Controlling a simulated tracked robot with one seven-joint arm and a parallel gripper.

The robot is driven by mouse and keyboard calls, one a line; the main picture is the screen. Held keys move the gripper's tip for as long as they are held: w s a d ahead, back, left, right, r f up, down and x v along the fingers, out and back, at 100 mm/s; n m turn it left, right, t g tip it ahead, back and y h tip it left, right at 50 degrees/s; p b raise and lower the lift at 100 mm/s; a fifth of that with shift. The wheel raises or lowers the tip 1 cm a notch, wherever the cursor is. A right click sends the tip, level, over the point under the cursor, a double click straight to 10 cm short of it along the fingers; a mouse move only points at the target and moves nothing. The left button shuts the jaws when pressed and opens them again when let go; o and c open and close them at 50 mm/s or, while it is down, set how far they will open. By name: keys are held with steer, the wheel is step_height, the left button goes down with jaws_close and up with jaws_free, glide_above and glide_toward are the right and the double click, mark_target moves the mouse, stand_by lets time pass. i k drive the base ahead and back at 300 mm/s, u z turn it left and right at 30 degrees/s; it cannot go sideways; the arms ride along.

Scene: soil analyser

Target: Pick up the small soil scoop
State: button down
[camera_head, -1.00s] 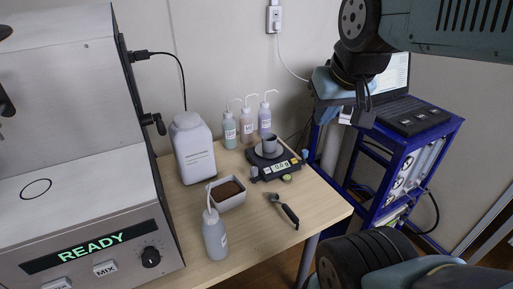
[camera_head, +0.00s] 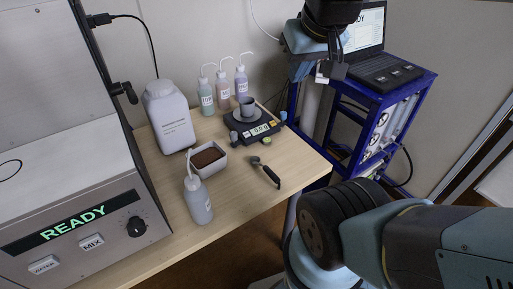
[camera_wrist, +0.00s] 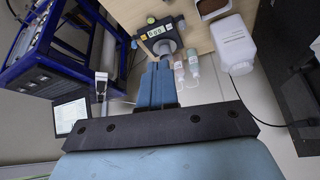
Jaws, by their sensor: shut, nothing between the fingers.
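The small soil scoop (camera_head: 266,173) lies on the wooden table (camera_head: 235,205) near its right edge, its black handle pointing toward the front right. I cannot make it out in the wrist view. My gripper (camera_wrist: 157,68) is shut and empty, with its light blue fingers together in the wrist view. In the head view it is up by the blue cart, above and to the right of the scoop and well apart from it.
A soil tray (camera_head: 221,171), wash bottle (camera_head: 198,203), white jug (camera_head: 169,118), digital scale (camera_head: 262,130) with a grey cup, and several small bottles share the table. The analyser (camera_head: 70,190) stands left. A blue cart (camera_head: 386,125) with a laptop (camera_head: 364,40) stands right.

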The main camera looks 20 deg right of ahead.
mark_target(255, 159)
steer(key=z, duration=0.95)
steer(key=k, duration=2.05)
steer(key=u, duration=0.85)
steer(key=i, duration=1)
steer(key=z, duration=0.05)
